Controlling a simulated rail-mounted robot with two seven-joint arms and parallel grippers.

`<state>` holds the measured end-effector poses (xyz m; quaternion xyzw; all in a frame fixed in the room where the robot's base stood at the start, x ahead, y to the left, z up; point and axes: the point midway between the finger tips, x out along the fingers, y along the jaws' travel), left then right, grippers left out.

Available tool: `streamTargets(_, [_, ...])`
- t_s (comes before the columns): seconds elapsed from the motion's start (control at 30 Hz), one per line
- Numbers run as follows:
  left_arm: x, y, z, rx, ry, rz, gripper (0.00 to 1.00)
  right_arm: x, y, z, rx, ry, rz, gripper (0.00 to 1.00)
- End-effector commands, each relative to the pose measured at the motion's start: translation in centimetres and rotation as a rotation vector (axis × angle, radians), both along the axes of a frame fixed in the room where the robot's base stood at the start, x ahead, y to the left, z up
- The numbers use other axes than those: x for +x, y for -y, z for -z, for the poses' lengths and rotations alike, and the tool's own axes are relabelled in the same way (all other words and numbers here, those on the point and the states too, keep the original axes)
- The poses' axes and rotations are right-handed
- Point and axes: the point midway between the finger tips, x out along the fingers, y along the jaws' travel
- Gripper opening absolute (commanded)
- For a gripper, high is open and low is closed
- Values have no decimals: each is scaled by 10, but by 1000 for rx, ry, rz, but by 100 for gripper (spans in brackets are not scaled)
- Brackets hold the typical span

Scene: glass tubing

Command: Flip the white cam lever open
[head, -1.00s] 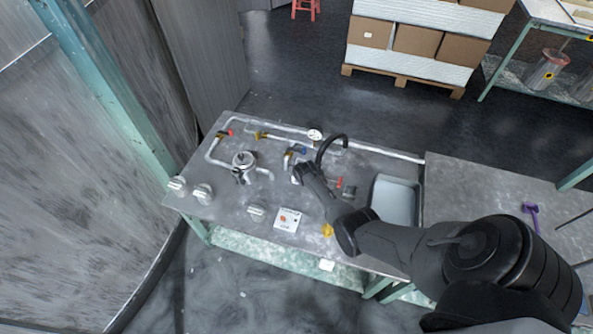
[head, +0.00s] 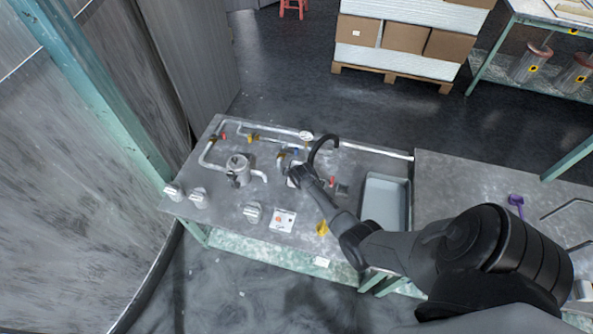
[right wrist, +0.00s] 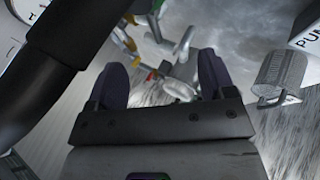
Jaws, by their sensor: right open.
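My right gripper (head: 298,172) reaches over the pipe bench from the right in the head view. In the right wrist view its two dark fingers (right wrist: 160,78) are apart. A small white part (right wrist: 178,88), which looks like the cam lever, shows beyond and between the fingertips; I cannot tell whether they touch it. In the head view a bit of white (head: 291,182) shows beside the gripper, and the hand hides most of it. My left gripper is not in view.
A label plate (head: 283,220) lies in front. A grey tray (head: 385,200) sits to the right.

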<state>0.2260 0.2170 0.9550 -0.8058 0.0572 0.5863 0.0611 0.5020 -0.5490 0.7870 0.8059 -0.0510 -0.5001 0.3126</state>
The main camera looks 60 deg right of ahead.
Motion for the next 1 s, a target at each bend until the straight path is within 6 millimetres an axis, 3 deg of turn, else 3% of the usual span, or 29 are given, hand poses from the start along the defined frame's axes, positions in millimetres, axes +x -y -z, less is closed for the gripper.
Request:
streamTargets(0.1, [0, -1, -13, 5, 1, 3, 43, -11, -9, -20, 0, 0, -1, 76])
streamTargets(0.47, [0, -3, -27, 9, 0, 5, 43, -34, -27, -55, 0, 0, -1, 76])
streamTargets(1.0, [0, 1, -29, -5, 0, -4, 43, -41, -33, -64, 1, 0, 0, 76])
